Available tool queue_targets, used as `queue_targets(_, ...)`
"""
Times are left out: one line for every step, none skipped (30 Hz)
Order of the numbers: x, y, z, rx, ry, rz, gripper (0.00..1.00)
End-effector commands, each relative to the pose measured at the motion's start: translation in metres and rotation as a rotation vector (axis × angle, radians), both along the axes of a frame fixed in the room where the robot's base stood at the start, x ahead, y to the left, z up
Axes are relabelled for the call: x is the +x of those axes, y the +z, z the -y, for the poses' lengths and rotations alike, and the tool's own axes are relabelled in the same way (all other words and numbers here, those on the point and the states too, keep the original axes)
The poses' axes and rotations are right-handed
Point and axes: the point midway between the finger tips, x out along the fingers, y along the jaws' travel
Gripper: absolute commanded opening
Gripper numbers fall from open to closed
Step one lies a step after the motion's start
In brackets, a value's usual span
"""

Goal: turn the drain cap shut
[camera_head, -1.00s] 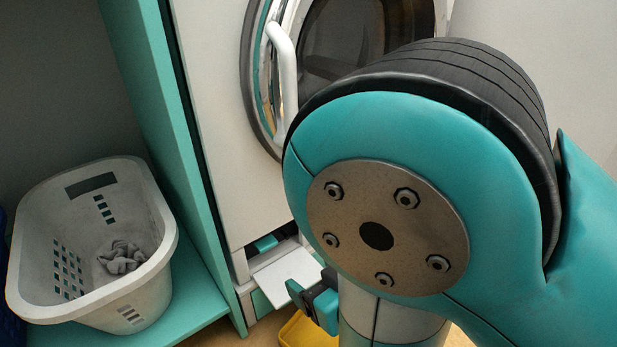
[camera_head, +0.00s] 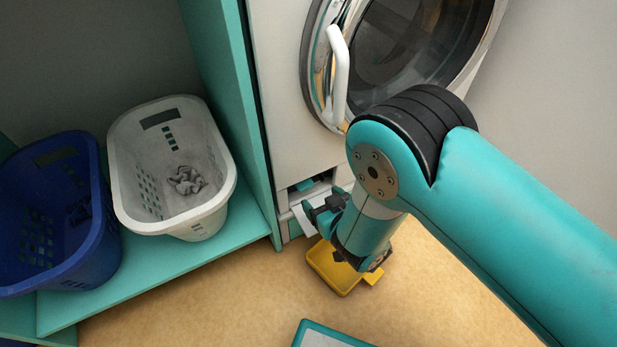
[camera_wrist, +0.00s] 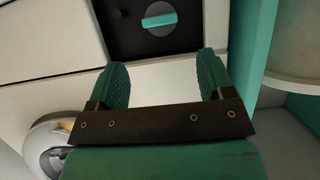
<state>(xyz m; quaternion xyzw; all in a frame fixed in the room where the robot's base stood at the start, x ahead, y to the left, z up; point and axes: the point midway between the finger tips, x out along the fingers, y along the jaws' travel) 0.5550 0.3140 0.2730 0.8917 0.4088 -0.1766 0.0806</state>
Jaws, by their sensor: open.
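The drain cap (camera_wrist: 160,20) is a dark round cap with a teal grip bar, set in a dark recess at the top of the wrist view. The bar lies nearly level there, tilted slightly. In the head view a bit of teal (camera_head: 303,185) shows in the recess low on the washer. My gripper (camera_wrist: 163,66) is open and empty, its two green fingers apart and pointing toward the cap, with a visible gap before it. My gripper (camera_head: 322,208) also shows in the head view, beside the lowered white flap (camera_head: 303,219). My arm hides part of the recess there.
A yellow tray (camera_head: 325,262) lies on the floor below the flap. The washer's round door (camera_head: 385,60) with its white handle is above. A teal cabinet wall (camera_head: 225,100) stands left, with a white basket (camera_head: 128,200) and blue basket (camera_head: 45,270) on its shelf.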

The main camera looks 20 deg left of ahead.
Motion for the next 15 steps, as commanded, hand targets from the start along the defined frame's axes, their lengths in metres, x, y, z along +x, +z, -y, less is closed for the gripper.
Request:
queue_targets(0.006, -0.006, -0.004, 0.003, -0.005, -0.002, 0.74)
queue_targets(0.008, -0.008, -0.007, 0.003, -0.003, -0.002, 0.74)
queue_targets(0.011, -0.009, -0.012, 0.004, 0.0, 0.0, 0.74)
queue_targets(0.015, -0.015, -0.016, 0.004, 0.001, 0.0, 0.74)
queue_targets(0.019, -0.02, -0.021, 0.004, -0.001, 0.001, 0.74)
queue_targets(0.024, -0.024, -0.026, 0.003, -0.001, 0.001, 0.74)
queue_targets(0.027, -0.025, -0.031, 0.003, 0.001, 0.001, 0.74)
queue_targets(0.03, -0.027, -0.035, 0.003, 0.004, 0.001, 0.74)
queue_targets(0.033, -0.029, -0.038, 0.002, 0.003, 0.001, 0.74)
queue_targets(0.035, -0.03, -0.041, 0.0, 0.004, 0.001, 0.74)
queue_targets(0.037, -0.03, -0.043, 0.002, 0.003, 0.001, 0.74)
queue_targets(0.039, -0.031, -0.046, 0.001, 0.003, 0.0, 0.74)
queue_targets(0.04, -0.032, -0.047, 0.0, 0.003, 0.0, 0.74)
queue_targets(0.041, -0.032, -0.049, 0.0, 0.004, 0.001, 0.74)
queue_targets(0.043, -0.032, -0.05, 0.0, 0.004, 0.001, 0.74)
